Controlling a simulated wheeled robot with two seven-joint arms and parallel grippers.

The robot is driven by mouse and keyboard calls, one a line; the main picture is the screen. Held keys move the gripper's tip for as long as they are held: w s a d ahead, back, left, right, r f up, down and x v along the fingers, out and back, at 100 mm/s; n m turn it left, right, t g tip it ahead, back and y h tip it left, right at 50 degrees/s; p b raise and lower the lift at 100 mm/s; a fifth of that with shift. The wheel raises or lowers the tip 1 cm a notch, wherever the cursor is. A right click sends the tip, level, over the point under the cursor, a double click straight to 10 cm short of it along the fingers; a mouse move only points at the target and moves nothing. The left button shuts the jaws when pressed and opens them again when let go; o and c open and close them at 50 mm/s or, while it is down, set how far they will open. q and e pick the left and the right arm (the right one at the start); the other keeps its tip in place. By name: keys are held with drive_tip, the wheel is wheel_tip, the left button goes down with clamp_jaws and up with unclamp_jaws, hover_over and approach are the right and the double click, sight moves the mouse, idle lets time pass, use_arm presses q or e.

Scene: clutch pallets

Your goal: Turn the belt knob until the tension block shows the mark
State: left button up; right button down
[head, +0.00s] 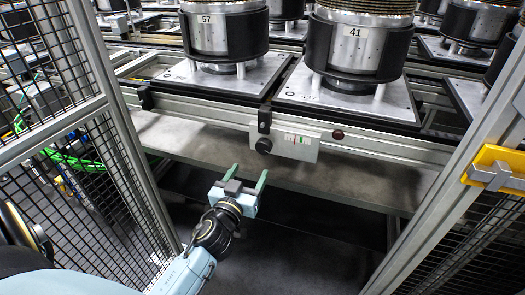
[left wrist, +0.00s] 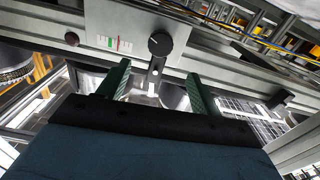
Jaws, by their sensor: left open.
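The black belt knob (head: 264,145) sits at the left end of the pale tension block (head: 309,152) on the front rail. The knob (left wrist: 160,44) has a light pointer line in the left wrist view. The block's window (left wrist: 113,42) shows a green band and a thin red line. The red line appears beside the green, on the knob's side. My left gripper (head: 243,174) is open and empty, below and in front of the knob, apart from it. In the left wrist view its fingers (left wrist: 159,72) stand either side below the knob. My right gripper is out of view.
Pallets (head: 215,82) carrying clutch drums numbered 57 and 41 stand on the conveyor above. A dark red button (head: 338,135) is right of the block. Mesh fence posts (head: 130,140) flank the opening left and right. Space between gripper and rail looks clear.

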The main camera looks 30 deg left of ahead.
sight(262, 149)
use_arm(q)
drive_tip(key=x, duration=1)
drive_tip(key=shift+w+a, duration=0.15)
drive_tip(key=shift+w, duration=0.2)
drive_tip(key=shift+w+a+b, duration=0.15)
drive_tip(key=shift+w+b, duration=0.15)
drive_tip(key=shift+w, duration=0.2)
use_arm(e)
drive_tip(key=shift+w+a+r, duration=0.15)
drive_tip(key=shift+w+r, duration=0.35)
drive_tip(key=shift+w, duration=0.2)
use_arm(q)
drive_tip(key=c, duration=1)
